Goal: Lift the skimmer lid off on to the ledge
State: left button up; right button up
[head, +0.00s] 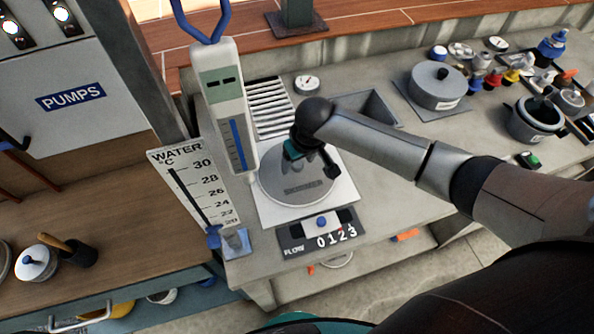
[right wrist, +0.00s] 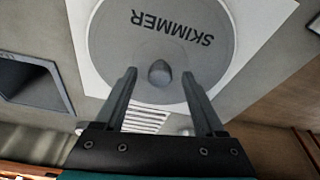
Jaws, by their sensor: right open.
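The skimmer lid (head: 290,196) is a round grey disc lying flat on a white square plate (head: 346,207) on the counter. In the right wrist view the lid (right wrist: 213,75) shows the word SKIMMER and a dark round knob (right wrist: 159,73) at its middle. My right gripper (head: 310,172) is over the lid in the head view and hides part of it. In the right wrist view my right gripper (right wrist: 163,78) is open, with one finger on each side of the knob in the picture; I cannot tell the height gap. My left gripper is not in view.
A tall white and grey device (head: 224,105) and a water scale (head: 197,190) stand left of the lid. A flow counter (head: 318,233) lies in front. A slatted grate (head: 270,108) and a sunken basin (head: 368,108) lie behind. A grey pot (head: 437,87) stands further right.

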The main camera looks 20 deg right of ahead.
jog(key=shift+w+f, duration=0.1)
jog(key=shift+f, duration=0.2)
jog(key=shift+c, duration=0.3)
grip_shut()
dwell(0.3)
